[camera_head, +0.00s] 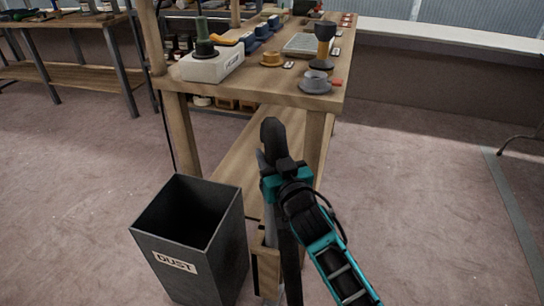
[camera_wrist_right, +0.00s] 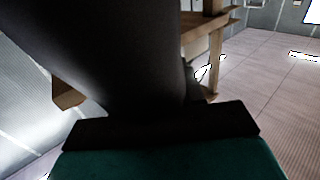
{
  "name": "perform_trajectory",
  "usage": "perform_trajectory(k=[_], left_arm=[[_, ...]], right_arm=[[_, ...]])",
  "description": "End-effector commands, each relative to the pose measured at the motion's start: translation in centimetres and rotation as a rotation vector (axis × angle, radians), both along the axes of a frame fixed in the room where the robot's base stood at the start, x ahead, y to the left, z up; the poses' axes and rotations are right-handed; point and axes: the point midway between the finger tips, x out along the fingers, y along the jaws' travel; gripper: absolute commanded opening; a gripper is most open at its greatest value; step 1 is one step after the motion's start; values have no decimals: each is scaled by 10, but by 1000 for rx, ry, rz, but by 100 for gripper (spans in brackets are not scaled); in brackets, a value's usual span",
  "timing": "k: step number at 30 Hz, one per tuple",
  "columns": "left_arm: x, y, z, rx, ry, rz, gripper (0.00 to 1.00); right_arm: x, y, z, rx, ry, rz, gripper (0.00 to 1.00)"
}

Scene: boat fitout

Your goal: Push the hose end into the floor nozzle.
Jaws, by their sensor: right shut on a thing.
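My right gripper (camera_head: 273,160) is at the centre of the head view, in front of the bench's near end and above the floor. It is shut on a dark, round-ended thing, which I take to be the hose end (camera_head: 272,132). In the right wrist view a wide dark tube-like shape (camera_wrist_right: 110,50), likely the same thing, fills much of the picture above the teal gripper body. I cannot pick out the floor nozzle for certain; the arm and the held thing hide part of the area behind. My left gripper is not in view.
A dark open bin marked DUST (camera_head: 205,262) stands left of my right arm.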

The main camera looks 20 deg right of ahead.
Motion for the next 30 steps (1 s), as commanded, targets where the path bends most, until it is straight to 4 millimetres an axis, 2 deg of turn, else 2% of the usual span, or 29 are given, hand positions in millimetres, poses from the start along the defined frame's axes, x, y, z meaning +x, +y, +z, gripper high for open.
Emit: perform_trajectory(k=[1,10,11,19,30], left_arm=[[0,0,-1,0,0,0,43],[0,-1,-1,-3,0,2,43],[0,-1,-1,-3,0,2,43],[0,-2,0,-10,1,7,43],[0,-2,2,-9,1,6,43]], right_arm=[[-2,0,-12,-2,29,-3,1],[-2,0,-13,-1,31,-2,1],[-2,0,-14,-1,31,-2,40],[-1,0,-9,-1,21,-2,66],[-7,0,-7,0,17,-2,67]])
